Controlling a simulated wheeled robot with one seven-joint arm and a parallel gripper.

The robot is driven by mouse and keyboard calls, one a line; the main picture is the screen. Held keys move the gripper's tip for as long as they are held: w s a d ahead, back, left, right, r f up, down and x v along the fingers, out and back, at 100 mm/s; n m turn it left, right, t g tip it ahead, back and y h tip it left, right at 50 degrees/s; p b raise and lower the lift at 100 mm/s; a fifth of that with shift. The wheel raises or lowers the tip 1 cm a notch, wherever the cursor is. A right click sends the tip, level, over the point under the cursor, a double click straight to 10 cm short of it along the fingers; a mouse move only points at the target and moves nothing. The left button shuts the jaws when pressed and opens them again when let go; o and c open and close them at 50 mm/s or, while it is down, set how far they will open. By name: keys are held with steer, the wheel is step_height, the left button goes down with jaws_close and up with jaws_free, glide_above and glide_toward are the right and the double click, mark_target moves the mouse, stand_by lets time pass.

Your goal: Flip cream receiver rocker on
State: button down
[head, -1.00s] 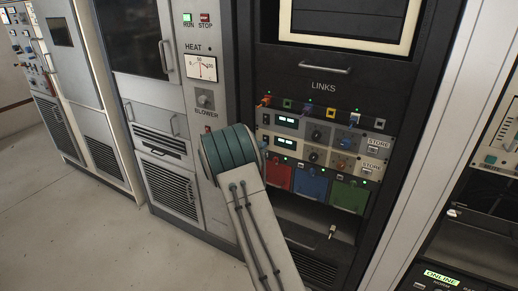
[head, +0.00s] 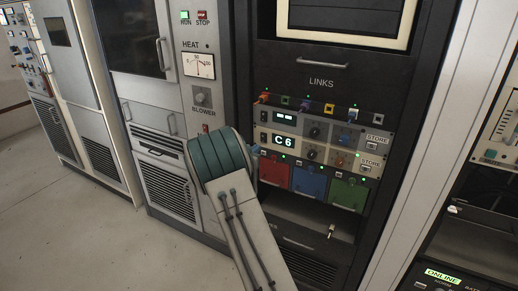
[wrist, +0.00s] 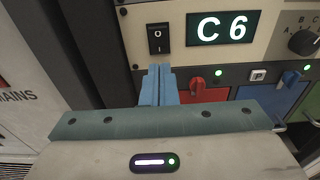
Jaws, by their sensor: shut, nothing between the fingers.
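The cream receiver (head: 331,153) sits in the LINKS rack below a grey unit. Its display reads C6 in white and also shows in the wrist view (wrist: 221,28). Its black rocker (wrist: 158,38), with an O mark, is left of the display in the wrist view. Which side of the rocker is pressed in is hard to tell. My gripper (wrist: 160,69) is shut and empty, its blue fingertips just below the rocker and apart from it. In the head view my wrist hides most of the gripper; a bit of blue finger shows at the receiver's left edge.
Red (head: 303,178), blue (head: 309,181) and green (head: 347,194) panels hang below the receiver, with small levers above them. The grey receiver (head: 325,130) is directly above. A blower cabinet (head: 203,95) stands left of the rack.

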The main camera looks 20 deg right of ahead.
steer(key=f+v, duration=0.2)
steer(key=v, duration=0.8)
steer(key=shift+a, duration=0.2)
steer(key=shift+s, duration=0.15)
steer(key=s+d+r+m+g+y+p, duration=0.1)
steer(key=s+d+r+m+g+p, duration=0.1)
steer(key=s+r+m+g, duration=0.45)
steer(key=s+d+r+m+g+y+p, duration=0.25)
steer(key=s+m, duration=0.45)
steer(key=s, duration=0.4)
steer(key=s+a+r+m+y+p, duration=0.3)
steer(key=s+a+m+y, duration=0.2)
steer(key=s, duration=0.5)
steer(key=s+a+r+m+t+y+p, duration=0.1)
steer(key=s+a+r+m+y+p, duration=0.2)
steer(key=s+a+m, duration=0.4)
steer(key=s+a+r+y, duration=0.1)
steer(key=s+a+y, duration=0.1)
steer(key=a, duration=0.1)
steer(key=shift+s+a+r, duration=0.15)
steer(key=shift+s, duration=0.25)
